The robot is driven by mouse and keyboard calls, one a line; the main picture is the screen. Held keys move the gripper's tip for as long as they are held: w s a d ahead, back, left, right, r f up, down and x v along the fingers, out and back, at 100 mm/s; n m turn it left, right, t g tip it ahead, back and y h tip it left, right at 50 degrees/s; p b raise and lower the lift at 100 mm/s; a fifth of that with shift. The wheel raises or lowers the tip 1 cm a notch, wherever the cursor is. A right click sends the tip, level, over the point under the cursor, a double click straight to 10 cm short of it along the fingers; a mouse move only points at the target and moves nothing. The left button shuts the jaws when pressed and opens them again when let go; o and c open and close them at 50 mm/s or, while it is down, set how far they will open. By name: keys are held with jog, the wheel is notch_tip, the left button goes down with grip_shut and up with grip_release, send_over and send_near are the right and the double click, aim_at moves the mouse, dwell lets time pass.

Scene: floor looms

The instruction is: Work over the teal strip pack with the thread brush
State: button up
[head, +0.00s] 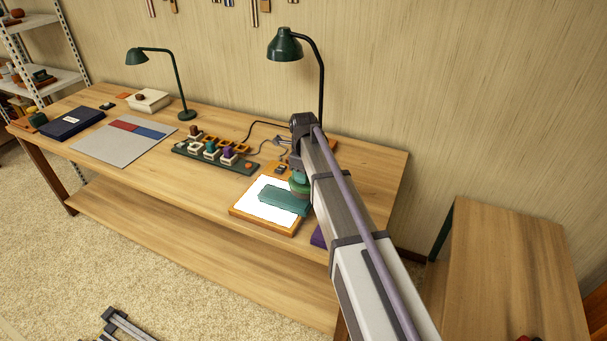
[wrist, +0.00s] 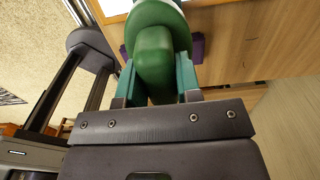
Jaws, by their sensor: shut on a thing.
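The teal strip pack (head: 282,198) lies on a white panel in an orange-brown frame (head: 262,228) near the front of the bench. My gripper (wrist: 156,75) is shut on the green handle of the thread brush (wrist: 154,50), with one teal finger on each side. In the head view the brush (head: 299,188) is at the back right end of the pack, partly hidden by my arm. I cannot tell whether it touches the pack. In the wrist view the brush handle hides the pack.
A purple block (head: 318,237) lies right of the frame, partly behind my arm. A dark green rack (head: 215,156) with several small pieces stands to the left, by a grey mat (head: 98,146). A green lamp (head: 286,46) stands behind.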

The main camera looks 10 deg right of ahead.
jog(key=shift+r, duration=0.75)
jog(key=shift+p, duration=0.3)
notch_tip(320, 180, up, 3)
jog(key=p, duration=0.3)
jog(key=shift+r, duration=0.15)
